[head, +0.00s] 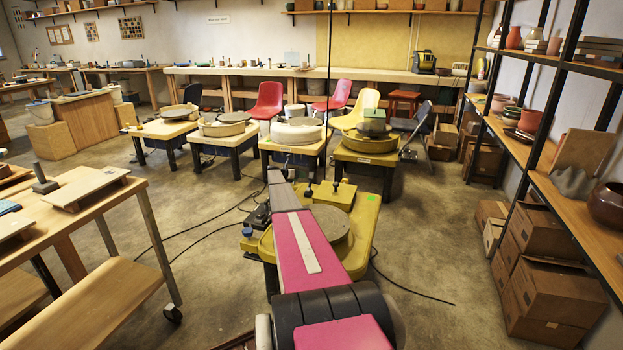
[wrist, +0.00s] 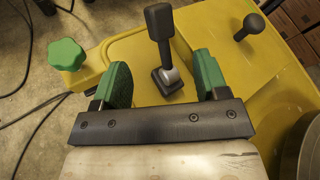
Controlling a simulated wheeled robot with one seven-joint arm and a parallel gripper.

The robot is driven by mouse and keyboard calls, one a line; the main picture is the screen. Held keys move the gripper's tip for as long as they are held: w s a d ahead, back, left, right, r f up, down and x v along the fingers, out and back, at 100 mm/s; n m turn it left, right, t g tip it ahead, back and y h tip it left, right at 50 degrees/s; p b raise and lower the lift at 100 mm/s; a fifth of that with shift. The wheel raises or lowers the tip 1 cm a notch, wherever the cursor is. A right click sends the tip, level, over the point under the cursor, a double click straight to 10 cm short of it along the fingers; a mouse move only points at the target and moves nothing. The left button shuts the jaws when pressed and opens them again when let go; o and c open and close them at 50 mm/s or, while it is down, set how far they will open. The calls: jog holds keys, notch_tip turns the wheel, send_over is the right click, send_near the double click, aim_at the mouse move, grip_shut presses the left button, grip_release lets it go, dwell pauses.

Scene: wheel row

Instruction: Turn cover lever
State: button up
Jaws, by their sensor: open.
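In the wrist view, a black upright lever (wrist: 159,22) rises from a small black base on a yellow wheel deck (wrist: 110,50). I cannot tell for sure whether it is the cover lever. My gripper (wrist: 164,76) is open, with one green-padded finger on each side of the lever's lower part as seen. I see no finger touching it, and the depth between them is unclear. In the head view my arm reaches over the nearest yellow wheel (head: 358,245), and the gripper is hard to make out.
A green lobed knob (wrist: 67,54) sits left of the fingers, and a black-knobbed post (wrist: 248,27) stands to the right. A round wheel head (wrist: 305,150) is at the right edge. A wooden cart (head: 92,235) stands left, shelves (head: 540,175) right. More wheels (head: 293,135) stand behind. Cables cross the floor.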

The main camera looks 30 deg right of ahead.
aim_at(312, 175)
jog(key=x, duration=1)
jog(key=shift+d+f, duration=0.1)
jog(key=shift+d, duration=0.1)
grip_shut()
jog(key=shift+s, duration=0.1)
